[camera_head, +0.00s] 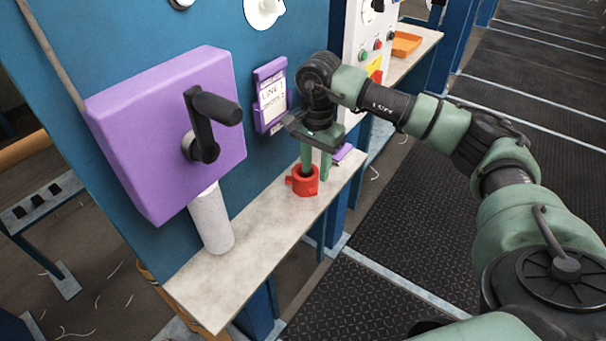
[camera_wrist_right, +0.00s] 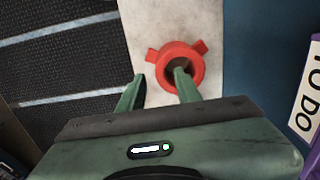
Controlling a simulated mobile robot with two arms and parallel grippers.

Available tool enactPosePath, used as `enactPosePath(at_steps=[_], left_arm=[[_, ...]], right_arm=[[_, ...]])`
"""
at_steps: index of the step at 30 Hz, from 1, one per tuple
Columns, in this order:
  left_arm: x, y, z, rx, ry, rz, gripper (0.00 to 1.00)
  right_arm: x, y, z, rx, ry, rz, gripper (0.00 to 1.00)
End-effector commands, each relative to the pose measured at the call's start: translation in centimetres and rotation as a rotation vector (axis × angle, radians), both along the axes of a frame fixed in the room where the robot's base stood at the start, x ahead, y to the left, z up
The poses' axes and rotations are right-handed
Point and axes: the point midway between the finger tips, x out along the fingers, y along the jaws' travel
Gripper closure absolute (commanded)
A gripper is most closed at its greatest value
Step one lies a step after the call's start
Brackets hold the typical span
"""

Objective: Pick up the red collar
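The red collar (camera_head: 301,188) is a short ring with small lugs, standing upright on the pale shelf (camera_head: 262,230). It also shows in the right wrist view (camera_wrist_right: 197,60). My right gripper (camera_head: 316,170) points down over it with its fingers apart. In the right wrist view, one green finger overlaps the collar's hole and seems to reach into it. The other finger (camera_wrist_right: 132,95) is outside the ring, to its left, with a gap. I cannot tell whether either finger touches the collar. My left gripper is out of view.
A purple box (camera_head: 150,140) with a black crank is on the blue panel (camera_head: 270,165), above a white cylinder (camera_head: 211,222). A purple-framed label (camera_head: 270,95) is close to my right gripper. An orange tray (camera_head: 405,44) is farther back. The shelf's front part is clear.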

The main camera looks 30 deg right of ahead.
Motion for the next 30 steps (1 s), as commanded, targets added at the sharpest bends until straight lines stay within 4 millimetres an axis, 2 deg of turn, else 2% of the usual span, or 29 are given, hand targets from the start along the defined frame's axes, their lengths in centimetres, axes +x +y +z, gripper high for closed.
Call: enactPosePath(at_steps=[3, 7, 12, 16, 19, 21, 23, 30], left_arm=[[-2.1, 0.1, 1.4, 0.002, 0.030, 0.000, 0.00], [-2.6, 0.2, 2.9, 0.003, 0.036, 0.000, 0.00], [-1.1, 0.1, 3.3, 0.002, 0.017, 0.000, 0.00], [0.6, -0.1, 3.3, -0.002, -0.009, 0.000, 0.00], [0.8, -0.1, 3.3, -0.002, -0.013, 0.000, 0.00], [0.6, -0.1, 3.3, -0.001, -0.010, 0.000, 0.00], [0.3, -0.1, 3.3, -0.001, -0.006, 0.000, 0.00], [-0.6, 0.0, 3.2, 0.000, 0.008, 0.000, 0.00]], right_arm=[[-0.2, 0.1, -1.1, -0.001, 0.006, -0.001, 0.66], [-0.2, 0.2, -3.2, 0.000, 0.005, 0.000, 0.66], [-0.1, 0.2, -5.0, 0.000, 0.002, 0.001, 0.66], [0.0, 0.2, -5.3, 0.000, 0.000, 0.001, 0.66], [0.0, 0.2, -5.3, 0.000, 0.000, 0.001, 0.66], [0.0, 0.2, -5.3, 0.000, 0.000, 0.001, 0.86], [0.0, 0.2, -5.3, 0.000, 0.000, 0.001, 1.00], [0.0, 0.2, -5.2, 0.000, 0.000, 0.000, 1.00]])
